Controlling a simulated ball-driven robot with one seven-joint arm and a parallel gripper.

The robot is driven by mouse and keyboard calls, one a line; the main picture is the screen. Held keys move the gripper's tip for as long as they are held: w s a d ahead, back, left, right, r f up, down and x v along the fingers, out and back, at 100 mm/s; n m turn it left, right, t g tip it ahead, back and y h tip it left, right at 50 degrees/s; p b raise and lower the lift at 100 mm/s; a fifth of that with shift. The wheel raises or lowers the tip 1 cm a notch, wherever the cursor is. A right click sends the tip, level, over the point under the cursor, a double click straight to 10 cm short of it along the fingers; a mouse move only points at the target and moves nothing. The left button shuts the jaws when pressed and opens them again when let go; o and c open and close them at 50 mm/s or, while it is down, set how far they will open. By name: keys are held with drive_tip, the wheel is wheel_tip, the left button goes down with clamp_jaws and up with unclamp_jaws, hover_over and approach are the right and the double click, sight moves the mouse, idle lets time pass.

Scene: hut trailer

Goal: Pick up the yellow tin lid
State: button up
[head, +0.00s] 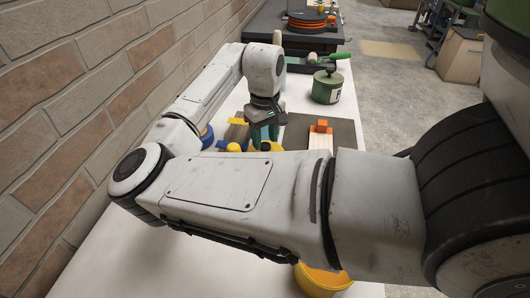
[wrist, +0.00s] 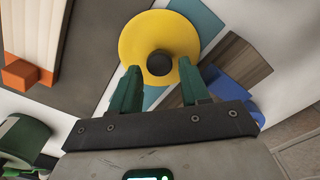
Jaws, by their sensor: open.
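The yellow tin lid (wrist: 140,32) is a round yellow disc with a black knob (wrist: 159,63) at its middle in the wrist view. My gripper (wrist: 158,70) is open, with one green finger on each side of the knob and no visible contact. In the head view my gripper (head: 265,135) points down over a yellow patch (head: 268,146), probably the lid, mostly hidden by my arm and gripper. I cannot tell how high the fingers are above the lid.
Near the lid are a dark wooden board (wrist: 236,62), a blue object (wrist: 232,88) and a dark mat (wrist: 92,45). An orange block (head: 320,128) sits on a pale slatted piece. A green tin (head: 326,88) stands farther back. A yellow container (head: 322,282) is at the front; a brick wall is left.

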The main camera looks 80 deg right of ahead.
drive_tip(key=shift+f, duration=0.85)
drive_tip(key=c, duration=0.8)
drive_tip(key=shift+r, duration=0.1)
drive_tip(key=shift+r+p, duration=1.55)
drive_tip(key=shift+p, duration=0.25)
drive_tip(key=shift+r, duration=0.2)
